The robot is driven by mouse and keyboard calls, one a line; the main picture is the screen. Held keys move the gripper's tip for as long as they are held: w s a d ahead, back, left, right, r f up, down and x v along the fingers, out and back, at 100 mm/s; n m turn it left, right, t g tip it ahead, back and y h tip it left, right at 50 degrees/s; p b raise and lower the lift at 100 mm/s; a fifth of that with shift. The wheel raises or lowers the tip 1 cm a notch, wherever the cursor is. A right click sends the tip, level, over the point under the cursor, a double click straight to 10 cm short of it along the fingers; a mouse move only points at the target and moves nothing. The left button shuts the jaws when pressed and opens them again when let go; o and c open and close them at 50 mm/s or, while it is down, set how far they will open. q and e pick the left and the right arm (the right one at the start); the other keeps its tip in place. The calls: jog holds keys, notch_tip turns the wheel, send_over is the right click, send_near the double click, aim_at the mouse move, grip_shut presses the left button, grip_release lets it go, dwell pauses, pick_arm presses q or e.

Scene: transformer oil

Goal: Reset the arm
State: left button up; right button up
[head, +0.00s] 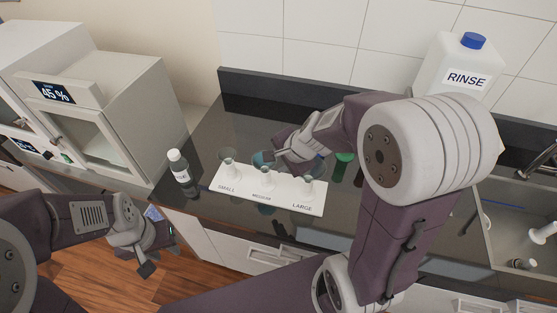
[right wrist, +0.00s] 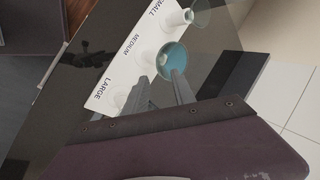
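My right gripper (head: 268,157) is above the back of the white labelled board (head: 240,188), beside the blue-tinted funnel-shaped vessel (head: 262,160) at MEDIUM. In the right wrist view, its two fingers (right wrist: 160,92) are apart, with nothing visibly gripped; the blue vessel (right wrist: 172,58) is just beyond them. Whether they touch it is unclear. Clear vessels stand at SMALL (head: 229,165) and LARGE (head: 308,181); the LARGE one is partly behind the fingers in the wrist view. My left gripper (head: 158,256) hangs low in front of the counter, apparently open and empty.
A white RINSE jug (head: 455,78) is at the back right, near the sink (head: 520,225). A white cabinet with a 45 % display (head: 55,92) is at the left. A green item (head: 344,158) is partly hidden by my right arm.

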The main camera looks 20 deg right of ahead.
jog(key=s+d+f+n+g+h+b, duration=0.1)
jog(key=s+f+n+g, duration=0.3)
jog(key=s+n, duration=0.9)
notch_tip(320, 180, down, 3)
jog(key=shift+s+d+f+n+g+h, duration=0.2)
jog(key=shift+d+n+g+h, duration=0.1)
jog(key=shift+d+n+h, duration=0.1)
